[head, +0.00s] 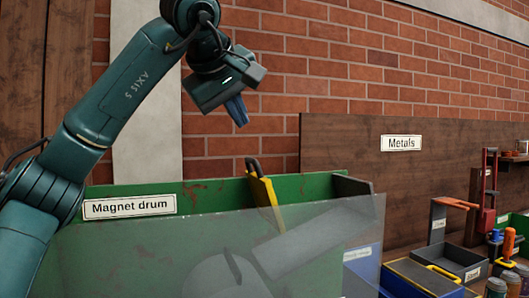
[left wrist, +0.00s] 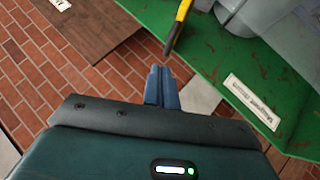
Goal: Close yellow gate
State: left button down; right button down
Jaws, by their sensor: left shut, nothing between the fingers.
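The yellow gate (head: 264,192) is a narrow yellow bar with a dark upper edge. It rises from the green magnet drum housing (head: 215,193), tilted, its lower part behind a see-through panel. In the left wrist view the yellow gate (left wrist: 179,27) shows beyond the fingertips, against the green housing (left wrist: 220,60). My left gripper (head: 238,112) has its blue fingers shut and empty. It hangs above and a little left of the gate, apart from it. In the wrist view its fingers (left wrist: 162,88) point toward the gate. My right gripper is not in view.
A see-through panel (head: 330,235) stands in front of the housing, with grey shapes showing in it. A brown board with a "Metals" sign (head: 401,143) stands at right. Trays, including a dark one (head: 452,258), and small items crowd the lower right. A brick wall is behind.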

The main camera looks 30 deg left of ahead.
pick_arm(q)
jog(key=w+a+f+y, duration=0.1)
jog(key=w+a+f, duration=0.2)
jog(key=w+f, duration=0.3)
jog(key=shift+w+a+f+n+p, duration=0.35)
jog(key=shift+w+p, duration=0.1)
jog(key=shift+w, duration=0.25)
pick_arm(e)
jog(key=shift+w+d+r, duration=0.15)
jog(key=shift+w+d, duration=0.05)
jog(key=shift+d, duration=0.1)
